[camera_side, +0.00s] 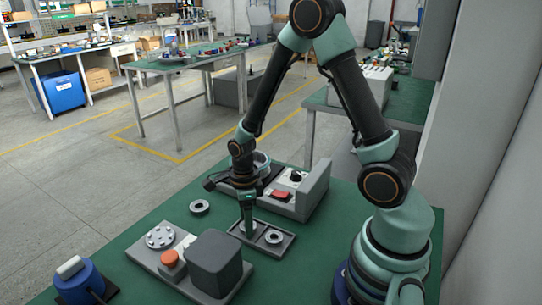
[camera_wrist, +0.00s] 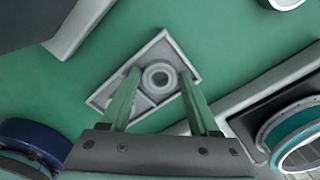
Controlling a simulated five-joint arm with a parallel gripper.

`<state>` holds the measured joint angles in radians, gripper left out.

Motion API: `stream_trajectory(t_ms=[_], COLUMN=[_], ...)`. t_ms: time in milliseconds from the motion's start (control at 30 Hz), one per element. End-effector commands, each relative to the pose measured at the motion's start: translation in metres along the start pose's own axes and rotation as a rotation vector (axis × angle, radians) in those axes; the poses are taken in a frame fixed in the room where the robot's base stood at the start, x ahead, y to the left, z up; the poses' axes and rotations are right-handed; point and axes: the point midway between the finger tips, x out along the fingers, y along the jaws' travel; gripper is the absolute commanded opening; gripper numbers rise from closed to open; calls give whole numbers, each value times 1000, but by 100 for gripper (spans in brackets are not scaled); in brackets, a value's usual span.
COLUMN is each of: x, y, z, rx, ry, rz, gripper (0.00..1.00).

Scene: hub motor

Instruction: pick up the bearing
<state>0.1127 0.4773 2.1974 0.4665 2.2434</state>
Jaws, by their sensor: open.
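A small grey tray (camera_side: 262,251) lies on the green table top, below my gripper (camera_side: 247,230). A ring-shaped bearing (camera_side: 273,237) sits in the right part of the tray. A second round part shows at the left part, mostly hidden by my gripper. In the wrist view, the tray (camera_wrist: 167,42) lies under my gripper (camera_wrist: 159,74), whose two green fingers are apart with nothing held. A grey ring-shaped bearing (camera_wrist: 158,77) shows between the fingertips. I cannot tell whether the fingers touch it or the tray.
A grey block (camera_side: 215,262) and a plate with an orange button (camera_side: 169,258) stand in front left. A grey fixture with a red switch (camera_side: 283,194) stands behind. A blue motor-like part (camera_side: 80,283) is at lower left.

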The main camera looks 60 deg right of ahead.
Motion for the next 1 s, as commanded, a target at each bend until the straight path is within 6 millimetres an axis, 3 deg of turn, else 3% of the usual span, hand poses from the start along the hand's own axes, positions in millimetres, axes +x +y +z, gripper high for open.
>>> stream_trajectory(t_ms=[100, 267, 733, 1000], x=[0, 0, -8, -44], y=[0, 0, -1, -2], z=[0, 0, 0, 1], rx=[0, 0, 0, 0], ry=[0, 0, -1, -5], rz=[0, 0, -1, -6], gripper=[62, 1, 0, 0])
